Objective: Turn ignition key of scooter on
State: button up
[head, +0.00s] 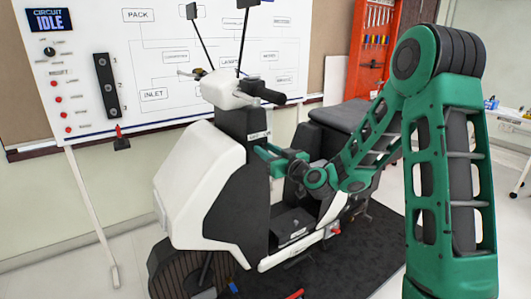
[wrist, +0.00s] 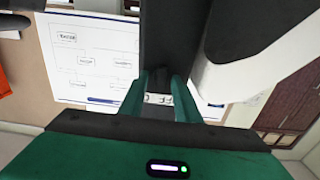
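The scooter (head: 200,185) stands upright with white panels and a dark steering column (head: 238,130). My gripper (head: 262,155) is at the rider side of this column, just below a small white label (head: 258,135). In the wrist view, the green fingers of my gripper (wrist: 160,90) stand apart on both sides of a white label (wrist: 158,99) with dark letters, partly readable as "OFF". The dark column (wrist: 165,45) lies behind the label. I cannot make out the ignition key in either view; my gripper and arm cover that area in the head view.
The handlebar (head: 262,92) is above my gripper and the black seat (head: 345,115) is to its right. A whiteboard (head: 150,60) with an "IDLE" display (head: 48,20) stands behind. An orange tool rack (head: 375,45) is at the back. The scooter stands over a dark mat (head: 350,262).

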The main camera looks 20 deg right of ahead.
grip_shut()
jog(key=m, duration=1.2)
jog(key=shift+d+f, duration=0.15)
jog(key=shift+d, duration=0.1)
dwell(0.6)
grip_release()
